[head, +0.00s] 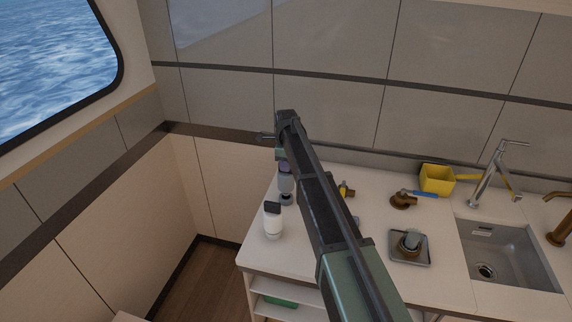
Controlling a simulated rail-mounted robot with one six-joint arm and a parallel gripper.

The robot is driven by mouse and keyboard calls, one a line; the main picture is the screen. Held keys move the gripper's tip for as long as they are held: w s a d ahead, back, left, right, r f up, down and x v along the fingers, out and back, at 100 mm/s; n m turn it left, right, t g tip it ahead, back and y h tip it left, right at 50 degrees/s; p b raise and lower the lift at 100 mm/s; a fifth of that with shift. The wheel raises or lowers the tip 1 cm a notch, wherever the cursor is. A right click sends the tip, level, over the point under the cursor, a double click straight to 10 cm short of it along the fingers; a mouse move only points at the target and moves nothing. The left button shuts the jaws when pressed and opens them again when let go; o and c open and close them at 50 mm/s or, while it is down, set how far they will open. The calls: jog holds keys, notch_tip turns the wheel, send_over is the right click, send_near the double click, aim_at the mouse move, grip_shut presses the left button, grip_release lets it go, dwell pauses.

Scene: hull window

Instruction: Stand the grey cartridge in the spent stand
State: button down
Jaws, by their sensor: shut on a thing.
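My gripper (284,168) is at the far end of my arm, above the left part of the counter, pointing down. It is shut on a light grey cylindrical piece (286,184), which looks like the grey cartridge. The fingers are small and partly hidden. A darker grey round piece (286,199) shows directly below it; I cannot tell whether this is the spent stand or whether the two touch. My arm hides the counter just to the right.
A white bottle with a dark top (273,222) stands in front of the gripper. Right of my arm are a grey tray (396,259) holding a brass fitting, a blue-handled brass valve (402,201), a yellow bin (437,181) and a sink (510,262) with a tap (493,172).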

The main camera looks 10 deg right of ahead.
jog(key=shift+f, duration=0.2)
dwell(0.5)
jog(key=shift+f+b, duration=0.35)
jog(key=shift+b, duration=0.15)
jog(key=shift+f+b, duration=1.15)
jog(key=c, duration=1)
grip_release()
jog(key=shift+r, duration=0.1)
jog(key=shift+o, duration=0.2)
notch_tip(320, 180, up, 11)
jog(key=p, duration=1.1)
